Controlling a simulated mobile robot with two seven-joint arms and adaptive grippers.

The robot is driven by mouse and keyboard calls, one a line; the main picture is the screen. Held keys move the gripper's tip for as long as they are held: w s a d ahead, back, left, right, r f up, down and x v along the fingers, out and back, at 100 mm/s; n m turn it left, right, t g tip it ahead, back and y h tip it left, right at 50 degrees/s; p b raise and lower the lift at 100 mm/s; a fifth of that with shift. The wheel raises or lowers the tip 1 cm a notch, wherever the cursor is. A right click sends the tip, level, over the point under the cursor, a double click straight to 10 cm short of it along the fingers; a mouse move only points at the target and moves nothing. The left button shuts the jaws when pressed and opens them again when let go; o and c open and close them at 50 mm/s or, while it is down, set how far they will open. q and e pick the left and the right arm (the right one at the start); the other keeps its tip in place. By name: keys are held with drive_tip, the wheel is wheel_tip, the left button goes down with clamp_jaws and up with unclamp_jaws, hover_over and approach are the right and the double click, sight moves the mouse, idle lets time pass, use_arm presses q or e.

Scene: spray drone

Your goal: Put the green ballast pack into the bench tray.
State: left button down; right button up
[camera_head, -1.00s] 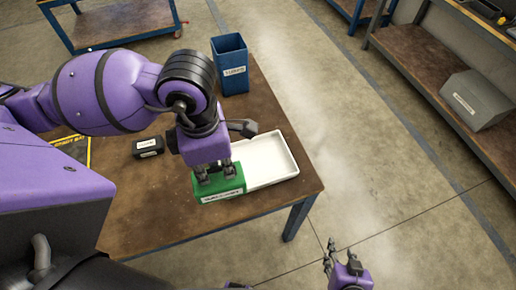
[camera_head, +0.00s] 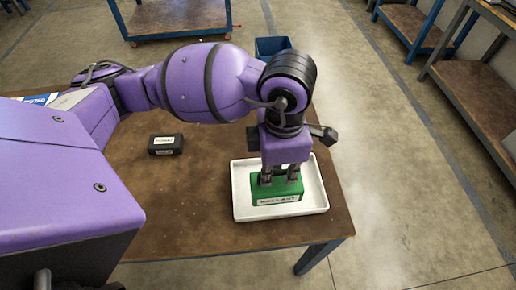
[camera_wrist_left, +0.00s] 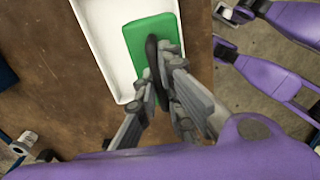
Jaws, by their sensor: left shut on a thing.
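The green ballast pack (camera_head: 278,190) is a box with a white label on its front side. My left gripper (camera_head: 279,178) is shut on it from above. The pack is upright and over the white bench tray (camera_head: 240,205), inside its outline in the head view. I cannot tell whether it touches the tray floor. In the left wrist view the fingers (camera_wrist_left: 160,85) grip the pack (camera_wrist_left: 150,30), which overlaps one side of the tray (camera_wrist_left: 95,35). Part of my right arm shows there, with what looks like its gripper (camera_wrist_left: 230,12), too small to read.
A black labelled box (camera_head: 165,146) lies on the brown bench (camera_head: 190,200), left of the tray. A blue bin (camera_head: 272,46) stands behind my left arm, partly hidden. The bench's right edge is close to the tray. A blue cart and shelves stand farther off.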

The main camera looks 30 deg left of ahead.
sight(283, 177)
use_arm(q)
drive_tip(key=shift+w+d+f, duration=0.3)
drive_tip(key=shift+w+f, duration=0.25)
drive_tip(key=shift+w+d+f, duration=0.1)
drive_tip(key=shift+w+f, duration=0.05)
drive_tip(key=shift+f, duration=0.75)
drive_tip(key=shift+w+f, duration=0.1)
drive_tip(key=shift+f, duration=0.8)
drive_tip(key=shift+f, duration=0.15)
drive_tip(key=c, duration=1.9)
unclamp_jaws()
drive_tip(key=shift+o, duration=0.2)
wheel_tip(283, 177, up, 12)
